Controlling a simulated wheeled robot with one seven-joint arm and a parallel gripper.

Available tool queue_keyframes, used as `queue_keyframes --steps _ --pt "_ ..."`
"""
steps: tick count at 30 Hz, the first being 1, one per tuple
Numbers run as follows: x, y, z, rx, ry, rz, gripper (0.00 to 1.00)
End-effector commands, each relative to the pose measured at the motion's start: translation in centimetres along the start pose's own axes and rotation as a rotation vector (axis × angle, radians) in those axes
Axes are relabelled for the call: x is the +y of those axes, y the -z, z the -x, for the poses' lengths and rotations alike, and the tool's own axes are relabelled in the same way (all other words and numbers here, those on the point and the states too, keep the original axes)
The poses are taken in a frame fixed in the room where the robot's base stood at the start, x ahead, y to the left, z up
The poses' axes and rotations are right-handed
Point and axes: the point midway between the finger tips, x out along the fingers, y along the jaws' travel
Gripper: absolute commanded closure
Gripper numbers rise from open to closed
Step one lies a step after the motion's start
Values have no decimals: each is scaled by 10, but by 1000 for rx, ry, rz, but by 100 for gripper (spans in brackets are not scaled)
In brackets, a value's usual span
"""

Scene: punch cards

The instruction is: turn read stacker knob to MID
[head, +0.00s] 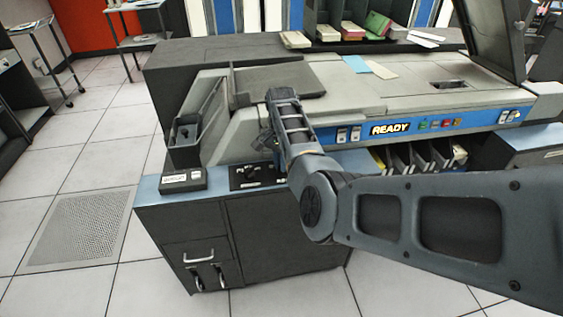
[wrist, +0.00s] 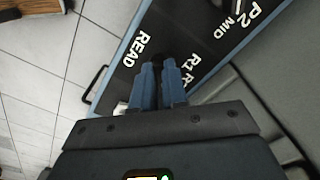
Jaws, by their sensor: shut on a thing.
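The black control panel (wrist: 128,75) fills the upper middle of the wrist view, with white labels READ, R1, MID and P2; a label beside R1 is partly covered. My gripper (wrist: 161,64) is over the panel between READ and R1. Its blue-grey fingers are close together, shut on the dark read stacker knob, which they mostly hide. I cannot tell which way that knob points.
The card machine (head: 360,85) stands behind the panel with a lit READY sign (head: 390,129). The dark cabinet (head: 290,235) is below. A small box (head: 183,180) sits at the cabinet's left corner. Tiled floor (head: 95,195) is free to the left.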

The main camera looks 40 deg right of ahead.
Motion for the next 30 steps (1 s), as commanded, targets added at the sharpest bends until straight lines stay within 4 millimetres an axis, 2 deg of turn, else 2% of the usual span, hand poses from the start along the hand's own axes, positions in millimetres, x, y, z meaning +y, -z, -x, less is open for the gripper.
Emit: queue_keyframes --steps 7,8,16,24,30 --pt "0 0 0 1 1 0 100" --pt "0 0 0 1 1 0 86" --pt "0 0 0 1 1 1 62" --pt "0 0 3 1 1 1 62" --pt "-1 0 28 3 3 1 62"
